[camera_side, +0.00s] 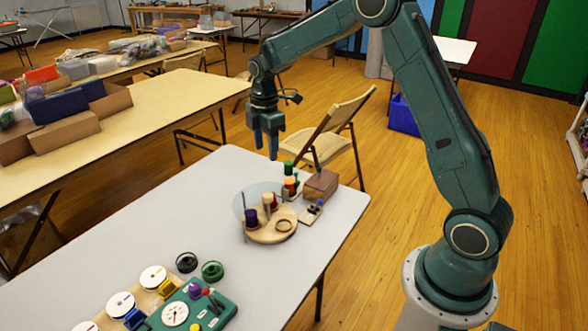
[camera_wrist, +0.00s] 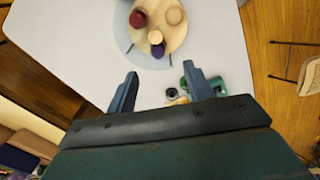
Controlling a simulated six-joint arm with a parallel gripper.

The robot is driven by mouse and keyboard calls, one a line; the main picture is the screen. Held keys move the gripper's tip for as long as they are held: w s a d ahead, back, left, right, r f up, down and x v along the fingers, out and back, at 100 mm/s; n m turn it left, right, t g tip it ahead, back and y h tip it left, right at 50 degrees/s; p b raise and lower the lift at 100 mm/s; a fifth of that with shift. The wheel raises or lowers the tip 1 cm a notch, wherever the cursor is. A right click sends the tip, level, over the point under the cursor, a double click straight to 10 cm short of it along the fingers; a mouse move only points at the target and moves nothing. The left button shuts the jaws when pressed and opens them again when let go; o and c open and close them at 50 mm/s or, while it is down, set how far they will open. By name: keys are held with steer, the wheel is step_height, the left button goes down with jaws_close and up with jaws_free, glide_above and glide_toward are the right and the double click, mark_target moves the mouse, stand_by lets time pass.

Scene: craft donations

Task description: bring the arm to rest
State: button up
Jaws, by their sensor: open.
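My gripper (camera_side: 265,150) hangs in the air above the far part of the grey table (camera_side: 300,258), fingers pointing down. In the wrist view its two fingers (camera_wrist: 160,70) are spread apart with nothing between them. A round wooden board (camera_side: 262,236) lies on the table, below and apart from the fingers. It carries a purple spool (camera_side: 251,219), a cream spool (camera_side: 268,199), a dark red one partly hidden in the side view, and a flat ring (camera_side: 283,226). The board also shows at the top of the wrist view (camera_wrist: 172,38).
A brown box (camera_side: 320,185) and small coloured spools (camera_side: 290,185) stand behind the board. A green box (camera_side: 195,307) and white reels (camera_side: 153,276) lie at the near left. A folding chair (camera_side: 338,135) stands beyond the table. The air around my gripper looks clear.

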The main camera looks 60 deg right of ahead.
steer(key=s+a+r+m+t, duration=0.1)
steer(key=s+a+r+m, duration=0.2)
steer(key=s+r, duration=0.4)
steer(key=s+a+r+m+t, duration=0.1)
steer(key=s+a+r+m, duration=0.25)
steer(key=s+r, duration=0.35)
steer(key=s+a+m+t, duration=0.3)
steer(key=s+m, duration=0.4)
steer(key=s, duration=1)
steer(key=shift+s+r, duration=0.2)
steer(key=shift+s, duration=0.05)
steer(key=shift+m, duration=0.25)
steer(key=shift+c, duration=0.2)
